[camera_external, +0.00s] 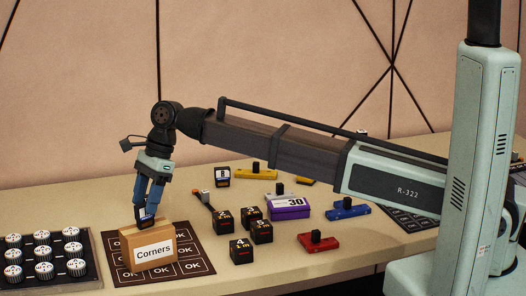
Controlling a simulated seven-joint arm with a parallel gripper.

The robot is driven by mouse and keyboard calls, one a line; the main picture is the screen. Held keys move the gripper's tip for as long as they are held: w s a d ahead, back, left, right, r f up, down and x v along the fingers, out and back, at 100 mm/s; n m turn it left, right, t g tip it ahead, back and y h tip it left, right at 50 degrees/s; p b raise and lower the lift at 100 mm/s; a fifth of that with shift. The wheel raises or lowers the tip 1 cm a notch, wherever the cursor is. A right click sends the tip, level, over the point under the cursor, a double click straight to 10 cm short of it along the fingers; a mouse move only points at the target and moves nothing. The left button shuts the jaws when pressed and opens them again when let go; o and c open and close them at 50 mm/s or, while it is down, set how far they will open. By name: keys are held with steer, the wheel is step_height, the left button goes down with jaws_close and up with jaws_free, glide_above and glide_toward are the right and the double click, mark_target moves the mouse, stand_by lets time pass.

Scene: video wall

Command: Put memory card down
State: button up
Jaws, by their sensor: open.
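My gripper (147,221) has blue fingers that point down at the top of a tan box labelled "Corners" (153,252). The fingers are open. They are at the box's top edge, and I cannot tell whether they touch it. A small dark and white shape shows at the fingertips, too small to make out. The box stands upright on a dark brown mat (118,277) marked with several "OK" squares. No object is clearly recognisable as a memory card; the tan box may be it.
A dark tray of white knobs (43,254) is at the left. Black numbered cubes (241,250), a purple "30" block (289,206), and red (318,242), blue (348,211) and yellow (256,172) handled pieces lie to the right. The table's front is mostly clear.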

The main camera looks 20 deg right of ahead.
steer(key=v, duration=0.8)
